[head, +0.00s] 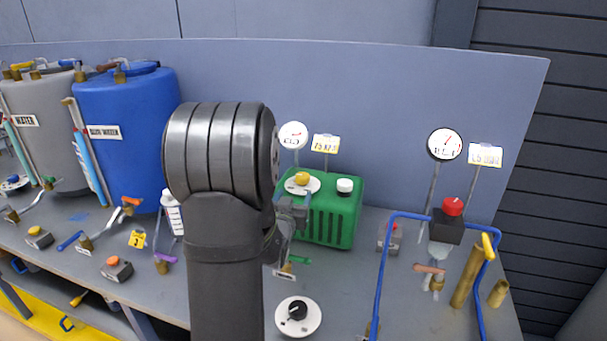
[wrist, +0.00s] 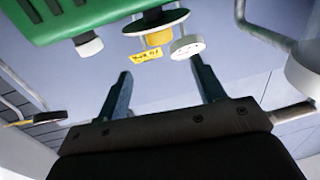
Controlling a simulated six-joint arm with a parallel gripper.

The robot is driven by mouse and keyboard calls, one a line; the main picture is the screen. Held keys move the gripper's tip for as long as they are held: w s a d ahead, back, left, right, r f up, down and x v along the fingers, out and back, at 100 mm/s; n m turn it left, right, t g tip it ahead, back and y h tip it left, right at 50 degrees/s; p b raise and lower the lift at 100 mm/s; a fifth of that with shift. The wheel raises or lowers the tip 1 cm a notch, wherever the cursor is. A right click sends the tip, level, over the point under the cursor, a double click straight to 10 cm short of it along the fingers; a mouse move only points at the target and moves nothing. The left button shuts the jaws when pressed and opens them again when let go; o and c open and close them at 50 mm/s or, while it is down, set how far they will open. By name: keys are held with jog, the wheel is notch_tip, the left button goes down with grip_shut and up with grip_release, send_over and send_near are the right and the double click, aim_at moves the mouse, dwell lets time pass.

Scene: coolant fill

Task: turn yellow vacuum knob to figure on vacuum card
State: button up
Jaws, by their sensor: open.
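The yellow knob (head: 302,178) sits on a white dial disc on top of a green pump box (head: 335,215). In the wrist view the knob (wrist: 156,40) shows upside down under the box (wrist: 75,18), beyond my fingertips. The yellow and white card (head: 326,144) stands on a stem behind the box, its figure appearing to start with 75. A round gauge (head: 293,135) stands beside it. My gripper (wrist: 163,78) is open and empty, its two fingers apart from the knob. In the head view my arm hides much of the gripper (head: 288,222), left of the box.
A white button (head: 345,186) is beside the knob on the box. A black knob on a white disc (head: 298,312) lies in front. To the right stand blue pipes (head: 381,270), a red knob (head: 453,206) and another gauge (head: 445,144). Blue and grey tanks (head: 125,140) stand left.

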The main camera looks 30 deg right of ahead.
aim_at(305, 173)
jog(key=x, duration=1.4)
jog(key=shift+s, duration=0.1)
jog(key=c, duration=1)
jog(key=shift+m+g+h, duration=0.6)
jog(key=shift+h, duration=0.1)
jog(key=shift+s+d+r+m+g+h, duration=0.1)
jog(key=shift+m+g+h, duration=0.75)
jog(key=shift+g, duration=0.3)
jog(key=shift+s+d+m+g+h, duration=0.1)
jog(key=shift+m+g+h, duration=0.65)
jog(key=shift+m+g, duration=0.3)
jog(key=o, duration=1)
